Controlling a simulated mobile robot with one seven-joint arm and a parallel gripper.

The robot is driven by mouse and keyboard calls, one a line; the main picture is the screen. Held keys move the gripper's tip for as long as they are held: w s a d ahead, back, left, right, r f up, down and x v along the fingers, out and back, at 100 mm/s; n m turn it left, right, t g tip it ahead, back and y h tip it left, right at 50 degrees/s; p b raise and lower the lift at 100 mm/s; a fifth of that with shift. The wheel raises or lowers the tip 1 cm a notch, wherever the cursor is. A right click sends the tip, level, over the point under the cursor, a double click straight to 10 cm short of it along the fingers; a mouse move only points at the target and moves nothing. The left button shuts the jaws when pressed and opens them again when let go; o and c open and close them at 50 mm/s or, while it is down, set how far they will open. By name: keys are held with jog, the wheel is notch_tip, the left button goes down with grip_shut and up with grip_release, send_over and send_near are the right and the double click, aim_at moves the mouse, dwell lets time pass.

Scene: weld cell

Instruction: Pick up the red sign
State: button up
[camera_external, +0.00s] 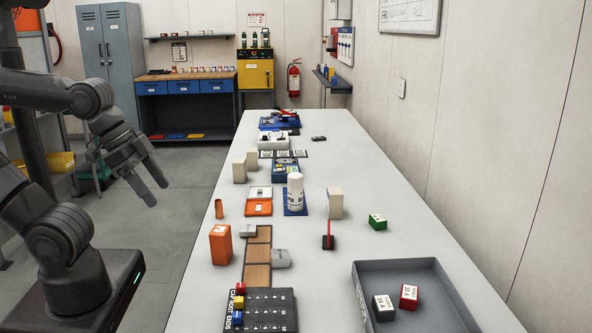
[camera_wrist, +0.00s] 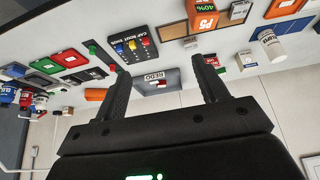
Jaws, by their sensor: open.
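My gripper (camera_external: 157,193) is open and empty, hanging in the air left of the long table in the external view. In the wrist view my gripper (camera_wrist: 163,84) shows two fingers spread apart with nothing between them. A thin upright red piece on a small black base (camera_external: 328,241) stands mid-table, well to the right of my gripper; it may be the red sign, but its face is too small to read. A red labelled block (camera_external: 409,297) lies in the grey tray. I cannot tell which red thing in the wrist view matches the sign.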

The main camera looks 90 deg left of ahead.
jog(key=shift+o, duration=0.2)
jog(key=o, duration=0.5)
jog(key=w+a+r+g, duration=0.15)
jog(key=w+r, duration=0.25)
jog(key=w, duration=0.6)
jog(key=m+g, duration=0.2)
jog(key=g, duration=0.2)
send_over(329, 226)
notch_tip(329, 226, down, 16)
jog(key=f, duration=0.5)
jog(key=shift+w, duration=0.35)
jog(key=shift+s+f, duration=0.2)
jog(key=shift+f, duration=1.2)
jog(key=shift+s+f, duration=0.15)
jog(key=shift+f, duration=1.2)
